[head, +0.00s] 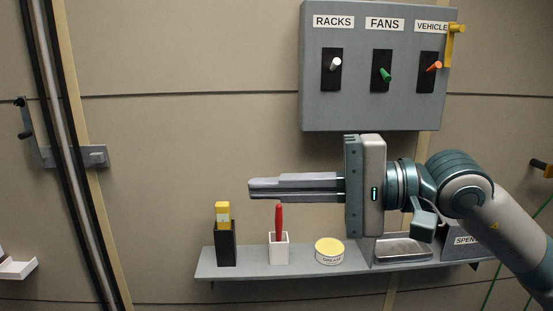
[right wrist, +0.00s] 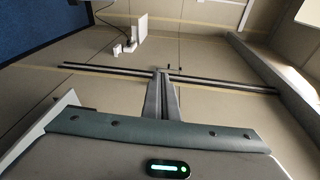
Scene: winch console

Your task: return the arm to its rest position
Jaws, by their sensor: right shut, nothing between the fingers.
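My right arm comes in from the right in the head view. Its gripper (head: 252,189) points left, level, in front of the wall and above the shelf. The fingers are together with nothing between them. The closed fingers also show in the right wrist view (right wrist: 162,75). The gripper is below the grey console (head: 370,115) and touches nothing that I can see. My left gripper is in neither view.
A shelf (head: 345,261) below my gripper holds a black holder with a yellow-topped item (head: 226,243), a white cup with a red item (head: 278,249), a grease tin (head: 329,252), a metal tray (head: 403,248) and a SPENT bin (head: 460,240). A yellow bracket (head: 453,42) sits at the console's right edge.

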